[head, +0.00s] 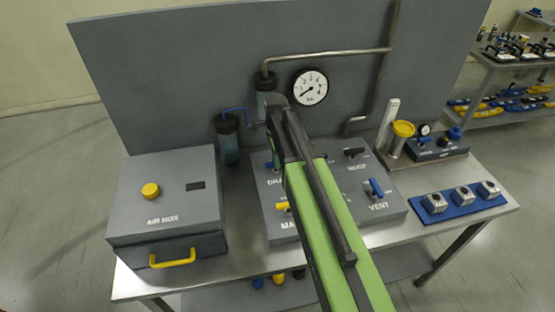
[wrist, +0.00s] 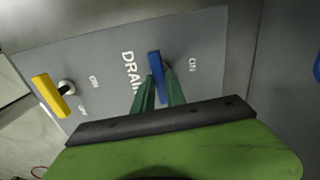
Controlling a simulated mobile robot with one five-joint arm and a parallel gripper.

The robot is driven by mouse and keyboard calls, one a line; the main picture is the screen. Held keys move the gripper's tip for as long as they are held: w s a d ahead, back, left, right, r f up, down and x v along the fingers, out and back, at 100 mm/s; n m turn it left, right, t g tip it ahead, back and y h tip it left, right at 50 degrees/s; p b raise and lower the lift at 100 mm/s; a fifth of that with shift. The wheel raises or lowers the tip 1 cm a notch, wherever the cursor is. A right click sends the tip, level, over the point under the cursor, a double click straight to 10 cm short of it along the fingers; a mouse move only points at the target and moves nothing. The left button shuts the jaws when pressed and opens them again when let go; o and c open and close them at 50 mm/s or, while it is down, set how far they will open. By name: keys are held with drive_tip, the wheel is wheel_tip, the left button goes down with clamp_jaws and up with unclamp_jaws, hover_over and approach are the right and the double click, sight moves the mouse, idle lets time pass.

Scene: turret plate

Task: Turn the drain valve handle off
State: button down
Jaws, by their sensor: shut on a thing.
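The blue drain valve handle (wrist: 155,65) stands out from the grey panel beside the "DRAIN" lettering in the wrist view. The green fingers of my gripper (wrist: 160,82) are on either side of it and shut on it. The handle's long axis runs nearly up and down in that picture, between the "DRAIN" and "ON" lettering. Its lower part and pivot are hidden by the fingers. In the head view my arm covers most of the drain valve, and only a bit of blue shows by the "DRA" letters.
A yellow handle (wrist: 50,95) sits left on the panel; it also shows in the head view (head: 283,207). A blue vent handle (head: 375,188) and a dark handle (head: 354,152) are to the right. A grey box (head: 165,190) stands left, a gauge (head: 310,87) behind.

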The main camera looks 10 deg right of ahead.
drive_tip(key=shift+m, duration=0.4)
drive_tip(key=c, duration=1.4)
unclamp_jaws()
drive_tip(key=shift+o, duration=0.2)
wheel_tip(320, 180, up, 17)
drive_tip(key=p, duration=1.7)
drive_tip(key=shift+r, duration=0.2)
